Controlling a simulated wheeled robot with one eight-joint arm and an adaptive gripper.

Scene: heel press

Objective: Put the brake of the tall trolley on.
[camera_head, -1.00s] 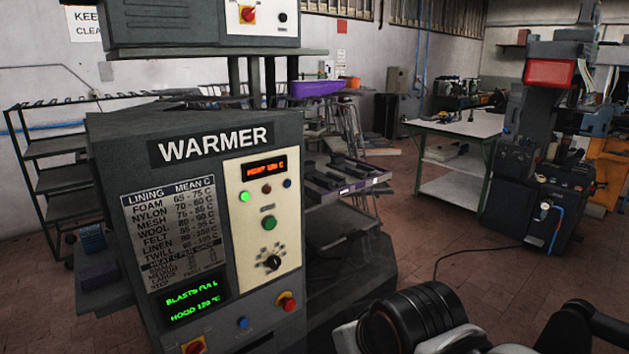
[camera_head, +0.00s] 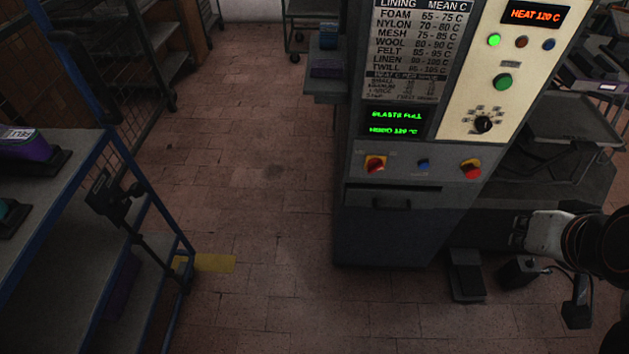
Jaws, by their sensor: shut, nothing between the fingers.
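A blue-framed trolley (camera_head: 152,190) with grey shelves stands at the left, cut by the picture edge. A tall blue post and mesh rise at its back, so it may be the tall trolley; I cannot be sure. A black fitting (camera_head: 112,196) sits on its near side, with a dark bar sloping down to the lower corner by the floor. Whether this belongs to a brake, and how the brake is set, I cannot tell.
The grey warmer cabinet (camera_head: 400,225) stands right of centre, with dark pedal-like items (camera_head: 466,288) on the floor beside it. A yellow floor mark (camera_head: 213,263) lies by the trolley's corner. Brick floor (camera_head: 265,200) is clear between trolley and warmer. Dark racks stand behind.

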